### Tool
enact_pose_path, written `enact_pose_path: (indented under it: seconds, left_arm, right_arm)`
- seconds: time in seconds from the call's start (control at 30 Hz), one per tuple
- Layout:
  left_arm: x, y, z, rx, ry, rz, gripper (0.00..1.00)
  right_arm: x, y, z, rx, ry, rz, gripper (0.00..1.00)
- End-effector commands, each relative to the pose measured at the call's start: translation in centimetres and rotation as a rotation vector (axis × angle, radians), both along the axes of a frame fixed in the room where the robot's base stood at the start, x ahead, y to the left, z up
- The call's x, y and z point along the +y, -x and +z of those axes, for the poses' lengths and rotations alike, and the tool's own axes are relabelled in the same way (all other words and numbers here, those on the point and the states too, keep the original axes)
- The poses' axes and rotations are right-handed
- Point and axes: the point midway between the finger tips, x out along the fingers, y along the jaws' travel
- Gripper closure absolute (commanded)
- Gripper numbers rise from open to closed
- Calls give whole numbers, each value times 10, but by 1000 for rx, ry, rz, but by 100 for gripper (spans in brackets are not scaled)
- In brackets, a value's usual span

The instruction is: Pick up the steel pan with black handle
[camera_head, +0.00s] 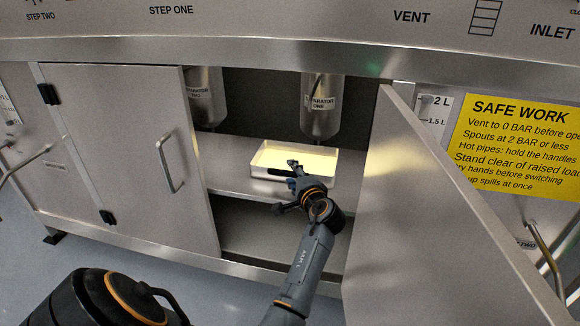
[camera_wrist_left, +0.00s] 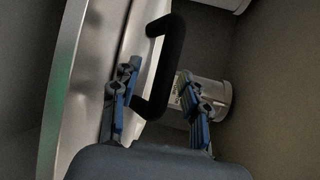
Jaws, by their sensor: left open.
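The steel pan (camera_head: 262,174) is a shallow rectangular tray with a pale yellow inside. It sits on the shelf inside the open cabinet. Its black handle (camera_wrist_left: 174,62) stands out clearly in the wrist view; in the head view my gripper largely hides it. My left gripper (camera_head: 289,172) is at the pan's front side. In the wrist view the left gripper (camera_wrist_left: 156,76) is open, with one finger on each side of the handle in the picture. I cannot tell whether either finger touches it. My right gripper is not in view.
Two steel separator vessels (camera_head: 320,112) (camera_head: 205,98) hang above the shelf (camera_head: 228,177). The open door (camera_head: 425,215) stands close to the right of my arm. A closed door (camera_head: 128,150) is at left. A lower compartment lies below the shelf.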

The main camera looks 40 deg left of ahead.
Motion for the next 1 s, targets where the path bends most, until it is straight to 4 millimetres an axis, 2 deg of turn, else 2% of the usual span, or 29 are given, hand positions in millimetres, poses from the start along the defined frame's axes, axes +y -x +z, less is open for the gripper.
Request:
enact_pose_path:
  seconds: [0.27,0.37,0.5,1.0]
  left_arm:
    - [-1,0,0,0,0,0,55]
    - [-1,0,0,0,0,0,71]
    - [-1,0,0,0,0,0,100]
    - [0,0,3,-2,-2,0,100]
  right_arm:
    - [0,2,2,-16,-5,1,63]
    - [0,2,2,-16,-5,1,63]
    - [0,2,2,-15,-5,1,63]
    - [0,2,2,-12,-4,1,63]
